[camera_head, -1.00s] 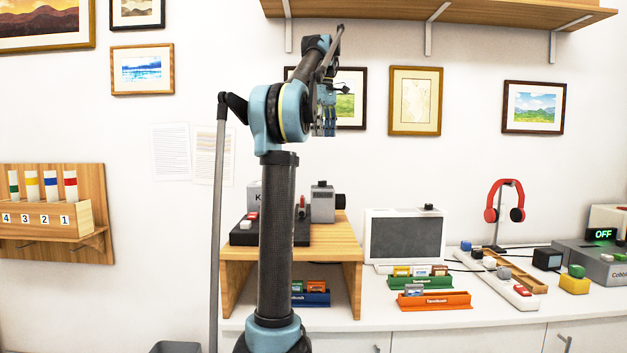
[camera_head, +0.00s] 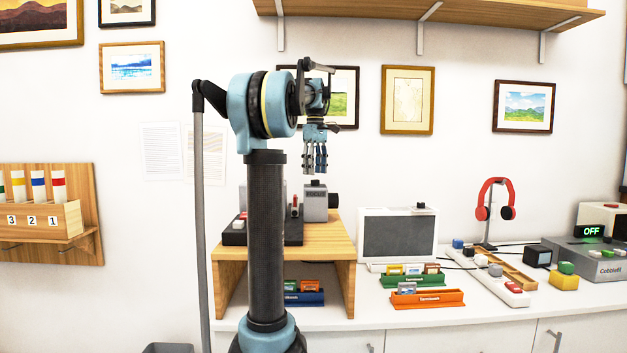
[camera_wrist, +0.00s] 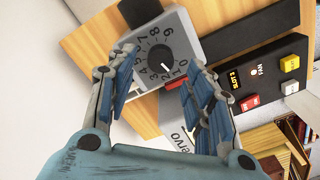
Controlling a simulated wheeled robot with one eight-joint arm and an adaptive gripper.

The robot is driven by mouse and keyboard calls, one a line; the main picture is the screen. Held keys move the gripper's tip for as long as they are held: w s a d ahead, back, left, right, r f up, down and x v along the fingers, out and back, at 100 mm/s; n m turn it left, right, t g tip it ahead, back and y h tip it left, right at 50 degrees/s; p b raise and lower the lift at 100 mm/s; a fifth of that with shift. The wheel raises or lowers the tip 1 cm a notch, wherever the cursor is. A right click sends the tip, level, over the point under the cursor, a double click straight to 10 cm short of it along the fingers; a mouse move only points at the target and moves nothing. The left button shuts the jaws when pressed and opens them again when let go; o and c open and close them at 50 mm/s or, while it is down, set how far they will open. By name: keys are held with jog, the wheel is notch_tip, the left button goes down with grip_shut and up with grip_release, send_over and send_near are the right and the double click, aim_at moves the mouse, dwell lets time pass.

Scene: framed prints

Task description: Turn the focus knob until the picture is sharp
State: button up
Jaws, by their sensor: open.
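The red mark points near 2. The grey box (camera_head: 315,207), labelled FOCUS, stands on the wooden stand (camera_head: 330,237). My gripper (camera_head: 315,172) points down above the box in the head view. In the wrist view my gripper (camera_wrist: 160,74) is open, with its blue fingers spread to either side below the knob; I cannot tell whether they touch it. The screen (camera_head: 398,238) is plain dark grey, with no picture visible.
In the wrist view a black panel (camera_wrist: 258,72) with red and yellow buttons lies right of the knob. Orange (camera_head: 428,299) and green (camera_head: 410,280) slide racks stand on the white counter. Red headphones (camera_head: 495,200) and a grey OFF-display machine (camera_head: 590,258) are farther right.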

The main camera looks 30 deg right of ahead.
aim_at(315, 182)
jog(key=shift+f, duration=1.8)
jog(key=c, duration=1.1)
